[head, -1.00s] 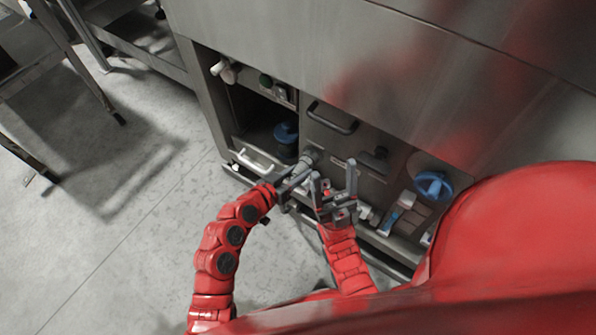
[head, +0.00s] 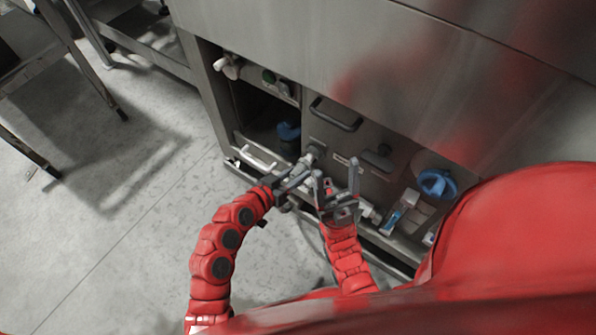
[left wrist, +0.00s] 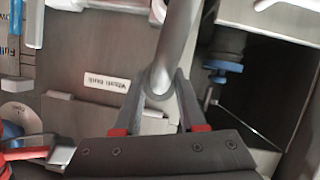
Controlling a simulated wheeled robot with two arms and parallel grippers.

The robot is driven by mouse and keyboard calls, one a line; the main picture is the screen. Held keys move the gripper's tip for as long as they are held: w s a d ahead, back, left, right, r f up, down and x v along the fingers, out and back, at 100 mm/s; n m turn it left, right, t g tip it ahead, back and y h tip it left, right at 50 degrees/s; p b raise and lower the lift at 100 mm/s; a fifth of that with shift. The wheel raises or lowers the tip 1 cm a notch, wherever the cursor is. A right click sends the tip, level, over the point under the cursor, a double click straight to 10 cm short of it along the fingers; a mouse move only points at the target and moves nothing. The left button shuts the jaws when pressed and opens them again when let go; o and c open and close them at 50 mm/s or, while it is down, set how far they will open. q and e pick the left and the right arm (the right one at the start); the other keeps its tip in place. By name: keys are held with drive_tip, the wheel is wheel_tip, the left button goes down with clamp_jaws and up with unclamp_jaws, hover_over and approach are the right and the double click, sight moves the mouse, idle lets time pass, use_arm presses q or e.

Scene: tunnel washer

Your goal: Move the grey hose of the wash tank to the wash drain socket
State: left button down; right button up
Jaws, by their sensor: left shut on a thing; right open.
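The grey hose (left wrist: 178,45) runs down from the top of the left wrist view into my left gripper (left wrist: 158,100), which is shut on it. In the head view the same grey fitting (head: 311,155) shows at the cabinet front, just beyond the left gripper (head: 286,181). A white label that seems to read "Wash tank" (left wrist: 107,82) is on the panel beside the hose, upside down in the left wrist view. My right gripper (head: 336,172) is open and empty, close to the right of the left one. I cannot make out which fitting is the wash drain socket.
A dark bay with a blue-topped part (head: 288,131) lies left of the panel with the dark handle (head: 336,114). A blue knob (head: 437,184) sits in a recess to the right. The floor at left is clear up to a metal-legged stand (head: 85,60).

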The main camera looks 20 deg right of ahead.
use_arm(q)
drive_tip(key=shift+s+a+b, duration=0.6)
drive_tip(key=shift+s+a, duration=0.35)
drive_tip(key=shift+a, duration=0.25)
idle(1.1)
